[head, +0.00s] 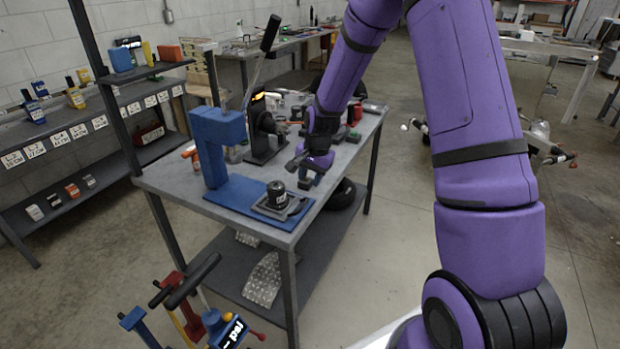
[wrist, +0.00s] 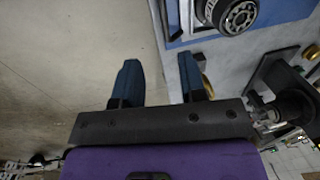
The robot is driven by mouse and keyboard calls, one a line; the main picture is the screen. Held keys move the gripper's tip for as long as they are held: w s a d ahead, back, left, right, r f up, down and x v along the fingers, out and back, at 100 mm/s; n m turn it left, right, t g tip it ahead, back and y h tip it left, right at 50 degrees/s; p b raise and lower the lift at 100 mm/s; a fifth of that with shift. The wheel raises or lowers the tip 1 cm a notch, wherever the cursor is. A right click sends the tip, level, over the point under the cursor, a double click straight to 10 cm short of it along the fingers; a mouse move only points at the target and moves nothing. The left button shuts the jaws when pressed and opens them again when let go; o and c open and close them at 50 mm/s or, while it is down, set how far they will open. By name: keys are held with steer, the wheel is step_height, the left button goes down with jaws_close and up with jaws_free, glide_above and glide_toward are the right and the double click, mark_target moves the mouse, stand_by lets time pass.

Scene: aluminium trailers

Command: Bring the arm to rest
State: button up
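My purple arm reaches up and over from the right in the head view, with my gripper (head: 307,179) hanging by the front-right edge of the grey workbench (head: 163,183). In the wrist view my gripper (wrist: 158,82) has its two dark blue fingers well apart, with nothing between them. The left finger is over bare floor and the right one is by the bench edge. A black round part with a bearing-like top (head: 277,193) sits on a grey plate on the blue press base, left of my gripper and apart from it. It also shows in the wrist view (wrist: 238,14).
A blue press frame (head: 212,140) with a long lever stands on the bench, a black device (head: 262,130) behind it. Coloured clamps or tools (head: 200,320) are at the front. Floor right of the bench is open.

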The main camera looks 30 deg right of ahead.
steer(key=s+a+r+n+t, duration=0.1)
steer(key=s+r+n, duration=0.1)
steer(key=s+r, duration=0.35)
steer(key=s+a+r+n+h, duration=0.1)
steer(key=s+r, duration=0.2)
steer(key=r, duration=0.6)
steer(key=s+a+r+n+t, duration=0.1)
steer(key=s+r+n, duration=0.1)
steer(key=s+r, duration=0.35)
steer(key=s+r+n, duration=0.2)
steer(key=s+r, duration=0.3)
steer(key=s, duration=0.4)
steer(key=s+r+n+t, duration=0.1)
steer(key=s+r+n, duration=0.2)
steer(key=s, duration=0.7)
steer(key=shift+a+r+n+t, duration=0.3)
steer(key=shift+r, duration=0.8)
